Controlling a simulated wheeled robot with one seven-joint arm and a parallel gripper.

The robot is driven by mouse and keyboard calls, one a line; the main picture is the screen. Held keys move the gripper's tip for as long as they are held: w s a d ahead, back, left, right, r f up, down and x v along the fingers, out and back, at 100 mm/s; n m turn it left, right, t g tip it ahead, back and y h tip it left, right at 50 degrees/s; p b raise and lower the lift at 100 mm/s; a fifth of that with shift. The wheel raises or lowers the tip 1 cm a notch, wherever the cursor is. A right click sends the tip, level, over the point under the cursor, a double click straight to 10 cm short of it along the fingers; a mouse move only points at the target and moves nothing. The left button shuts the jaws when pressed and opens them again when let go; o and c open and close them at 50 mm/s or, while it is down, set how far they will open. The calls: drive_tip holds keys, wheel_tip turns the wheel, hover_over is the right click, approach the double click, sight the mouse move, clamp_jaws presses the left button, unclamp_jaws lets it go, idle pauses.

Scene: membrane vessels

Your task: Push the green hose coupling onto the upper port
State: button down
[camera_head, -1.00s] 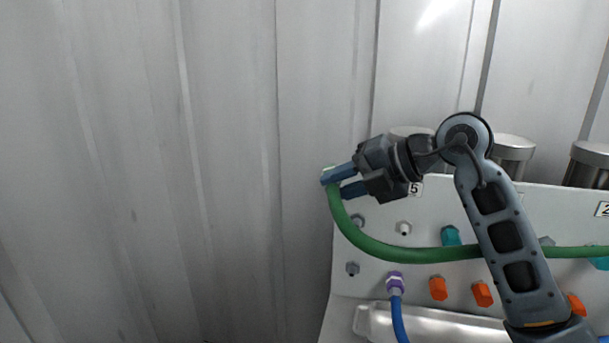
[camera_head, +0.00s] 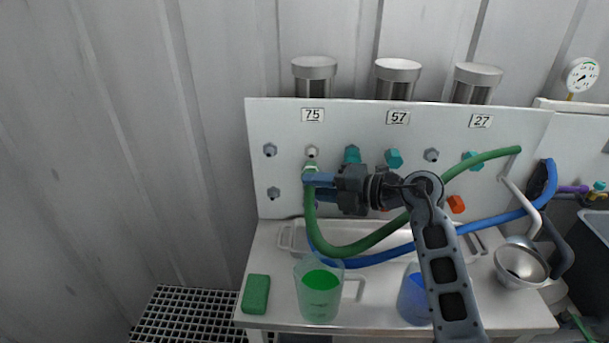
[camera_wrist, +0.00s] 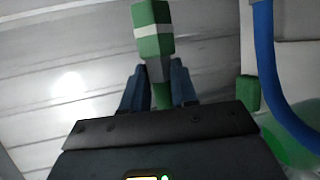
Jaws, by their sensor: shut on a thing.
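My gripper (camera_head: 314,186) is shut on the green hose coupling (camera_head: 310,169), which has a pale band. In the wrist view the coupling (camera_wrist: 152,32) sticks out beyond the fingers (camera_wrist: 158,84). The green hose (camera_head: 345,249) hangs below the fingers, loops right and rises behind my arm. The white upper port (camera_head: 312,152) is on the panel under the 75 label, just above the coupling in the head view. Whether they touch cannot be told. The panel just below the upper port is hidden by my gripper.
The white panel (camera_head: 290,110) carries grey ports (camera_head: 270,150), teal caps (camera_head: 394,158) and an orange cap (camera_head: 456,204). A blue hose (camera_head: 375,258) runs beneath the green one. A green sponge (camera_head: 256,294), a green-liquid beaker (camera_head: 320,290) and a metal bowl (camera_head: 522,262) stand on the bench.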

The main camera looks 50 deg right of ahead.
sight(318, 165)
drive_tip(key=shift+w+d+f+b, duration=0.1)
drive_tip(key=shift+w+d+b, duration=1.05)
drive_tip(key=shift+d+b, duration=0.35)
drive_tip(key=shift+w+r+p, duration=0.15)
drive_tip(key=shift+r+p, duration=0.1)
drive_tip(key=shift+p, duration=0.25)
drive_tip(key=shift+w+d+f, duration=0.15)
drive_tip(key=shift+d, duration=0.1)
drive_tip(key=shift+p, duration=0.75)
drive_tip(key=shift+w+d, duration=0.7)
drive_tip(key=shift+d, duration=0.3)
drive_tip(key=c, duration=0.8)
unclamp_jaws()
